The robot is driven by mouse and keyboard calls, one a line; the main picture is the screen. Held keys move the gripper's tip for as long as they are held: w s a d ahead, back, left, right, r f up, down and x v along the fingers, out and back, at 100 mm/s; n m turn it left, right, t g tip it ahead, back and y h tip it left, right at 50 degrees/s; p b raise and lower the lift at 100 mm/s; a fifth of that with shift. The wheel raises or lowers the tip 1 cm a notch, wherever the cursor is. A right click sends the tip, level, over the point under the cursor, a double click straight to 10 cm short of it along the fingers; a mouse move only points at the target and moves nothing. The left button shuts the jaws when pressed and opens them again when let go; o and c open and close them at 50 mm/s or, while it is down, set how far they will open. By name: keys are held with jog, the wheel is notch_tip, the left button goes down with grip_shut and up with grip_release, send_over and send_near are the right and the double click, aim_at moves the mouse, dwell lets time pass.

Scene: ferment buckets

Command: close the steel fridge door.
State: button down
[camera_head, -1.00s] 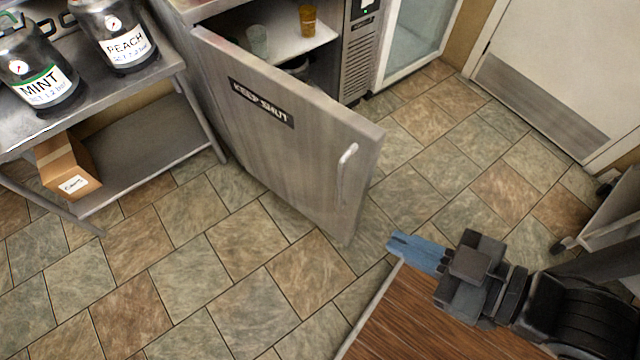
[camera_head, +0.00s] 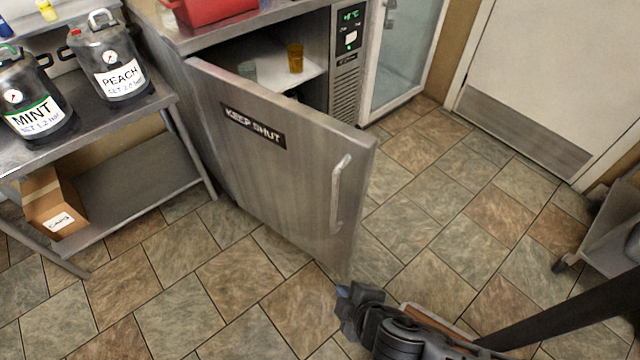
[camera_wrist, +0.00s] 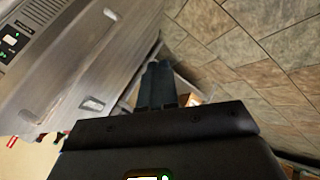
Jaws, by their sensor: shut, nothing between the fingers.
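The steel fridge door (camera_head: 270,160) stands wide open, swung out from the under-counter fridge. It bears a dark "KEEP SHUT" label (camera_head: 253,125) and an upright bar handle (camera_head: 339,192) near its free right edge. My gripper (camera_head: 343,292) is shut and empty, low in the head view near the door's lower free corner. Whether it touches the door cannot be told. In the wrist view, the shut fingers (camera_wrist: 158,84) point away beside a large steel surface on the left.
A steel table (camera_head: 130,115) with mint (camera_head: 35,110) and peach (camera_head: 112,65) kegs stands left of the door, a cardboard box (camera_head: 50,200) on its lower shelf. A glass-door cooler (camera_head: 405,60) stands right. A grey cart (camera_head: 608,225) is at far right. Tiled floor around the door is clear.

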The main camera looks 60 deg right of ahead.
jog(key=w+d+f+g+h+b, duration=0.1)
jog(key=w+d+f+h+b, duration=0.15)
jog(key=w+f, duration=0.2)
jog(key=m+g+h+b, duration=0.5)
jog(key=g+h, duration=0.2)
jog(key=h, duration=0.4)
send_near(328, 169)
jog(key=d, duration=0.3)
jog(key=d+p, duration=0.1)
jog(key=d, duration=0.3)
jog(key=shift+s, duration=0.2)
